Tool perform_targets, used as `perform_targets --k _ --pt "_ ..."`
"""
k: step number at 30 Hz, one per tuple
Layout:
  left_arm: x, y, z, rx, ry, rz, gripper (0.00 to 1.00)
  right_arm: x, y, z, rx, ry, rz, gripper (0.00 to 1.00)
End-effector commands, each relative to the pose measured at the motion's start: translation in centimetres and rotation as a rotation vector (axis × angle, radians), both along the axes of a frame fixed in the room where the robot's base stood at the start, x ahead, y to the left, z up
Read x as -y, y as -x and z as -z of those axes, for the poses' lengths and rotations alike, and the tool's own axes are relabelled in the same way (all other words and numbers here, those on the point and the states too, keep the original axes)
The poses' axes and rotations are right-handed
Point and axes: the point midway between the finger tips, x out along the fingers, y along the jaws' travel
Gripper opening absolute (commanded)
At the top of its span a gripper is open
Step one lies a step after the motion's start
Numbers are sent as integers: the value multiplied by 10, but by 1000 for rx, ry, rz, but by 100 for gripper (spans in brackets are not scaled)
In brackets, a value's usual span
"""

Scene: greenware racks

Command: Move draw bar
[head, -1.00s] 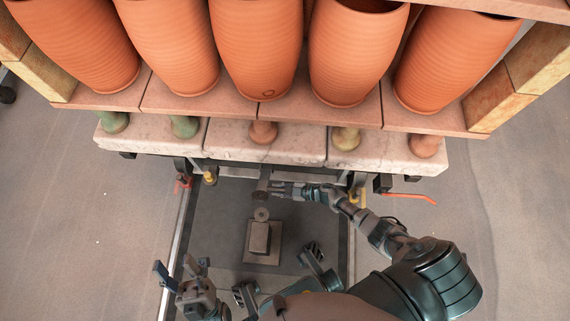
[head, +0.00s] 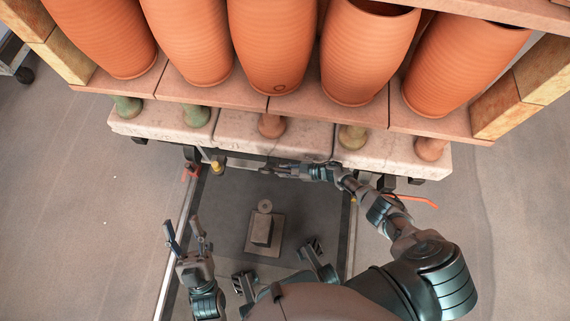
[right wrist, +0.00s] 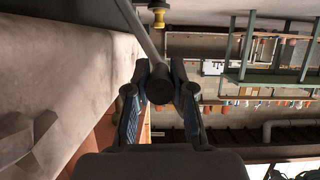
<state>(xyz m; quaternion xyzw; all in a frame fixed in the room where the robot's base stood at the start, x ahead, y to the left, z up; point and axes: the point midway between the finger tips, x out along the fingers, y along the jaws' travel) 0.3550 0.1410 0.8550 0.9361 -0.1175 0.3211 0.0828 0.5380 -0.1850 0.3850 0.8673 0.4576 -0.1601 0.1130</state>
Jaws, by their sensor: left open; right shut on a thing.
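My right gripper (head: 268,170) reaches in from the right, level with the front underside of the pale slab. In the right wrist view its fingers (right wrist: 160,75) are closed around the dark end of the draw bar (right wrist: 159,90), whose grey shaft runs up and to the left. My left gripper (head: 184,225) is open and empty at the lower left.
The pale slab (head: 275,149) carries a shelf of tall orange pots (head: 270,45) on short coloured props. An orange handle (head: 418,199) sticks out at the right. Grey floor is clear on both sides.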

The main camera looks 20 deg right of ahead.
Motion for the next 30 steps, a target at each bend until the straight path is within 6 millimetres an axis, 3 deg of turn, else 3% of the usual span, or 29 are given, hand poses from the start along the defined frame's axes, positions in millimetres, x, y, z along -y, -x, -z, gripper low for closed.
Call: perform_targets --k 5,6,8,9,20,30 --pt "0 0 0 0 0 0 50 3 -6 -3 7 4 13 0" --pt "0 0 0 1 0 0 50 3 -6 -3 7 4 13 30" --pt "0 0 0 1 0 0 50 3 -6 -3 7 4 13 45" --pt "0 0 0 1 0 0 50 3 -5 -3 6 3 12 48" --pt "-1 2 -1 5 1 -2 50 7 0 -3 4 4 6 48" --pt "0 2 -1 4 0 -1 50 58 36 -27 3 5 7 48"
